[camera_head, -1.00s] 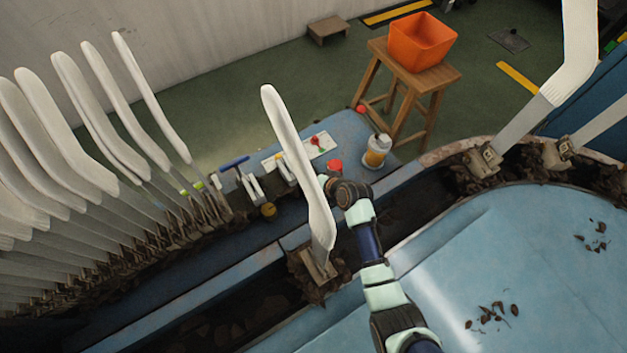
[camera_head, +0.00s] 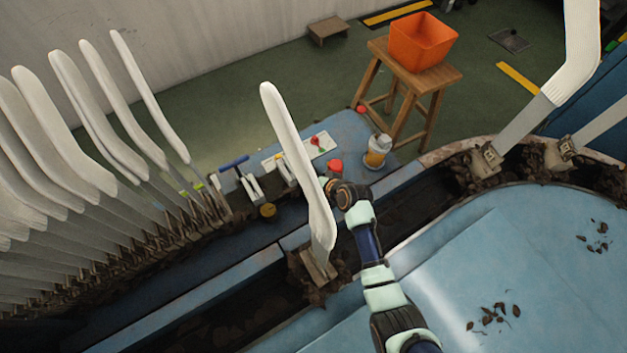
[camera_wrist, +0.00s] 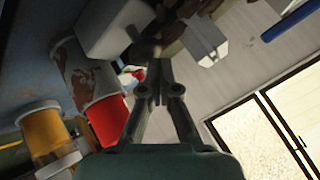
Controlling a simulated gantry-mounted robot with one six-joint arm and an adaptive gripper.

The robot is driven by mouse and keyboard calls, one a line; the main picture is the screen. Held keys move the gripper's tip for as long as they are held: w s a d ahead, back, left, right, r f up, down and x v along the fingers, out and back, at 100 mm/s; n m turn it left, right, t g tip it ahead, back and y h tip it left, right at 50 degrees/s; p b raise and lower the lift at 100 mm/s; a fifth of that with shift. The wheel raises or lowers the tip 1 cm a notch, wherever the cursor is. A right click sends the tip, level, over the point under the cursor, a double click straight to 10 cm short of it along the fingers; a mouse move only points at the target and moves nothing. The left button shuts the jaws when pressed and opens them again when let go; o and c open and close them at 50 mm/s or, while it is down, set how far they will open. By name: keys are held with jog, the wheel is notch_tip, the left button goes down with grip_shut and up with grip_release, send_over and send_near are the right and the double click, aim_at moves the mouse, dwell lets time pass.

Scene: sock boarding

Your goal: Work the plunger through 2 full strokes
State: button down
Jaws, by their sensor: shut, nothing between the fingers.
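My gripper shows in the wrist view (camera_wrist: 155,88) with its two fingers together and nothing visible between them. In the head view the fingers are hidden behind a white sock form (camera_head: 297,165). No part can be clearly identified as the plunger. A blue-handled bar (camera_head: 233,162) and pale lever fittings (camera_head: 253,188) stand on the blue bench, left of the form. A red-topped part (camera_head: 334,166) stands just beyond my wrist. In the wrist view a red cylinder (camera_wrist: 107,122) lies left of the fingers, apart from them. A blue handle also shows at upper right (camera_wrist: 288,20).
An amber bottle (camera_head: 376,150) stands near the bench's right end. Several white forms (camera_head: 100,110) crowd the left. Another form (camera_head: 575,50) rises at upper right. An orange bin (camera_head: 420,42) sits on a wooden stool (camera_head: 415,78). The blue surface (camera_head: 530,260) at right is mostly clear.

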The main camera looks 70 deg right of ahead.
jog(key=shift+a, duration=0.1)
jog(key=shift+r+p, duration=1.65)
jog(key=shift+p, duration=0.3)
notch_tip(320, 180, up, 5)
jog(key=p, duration=0.5)
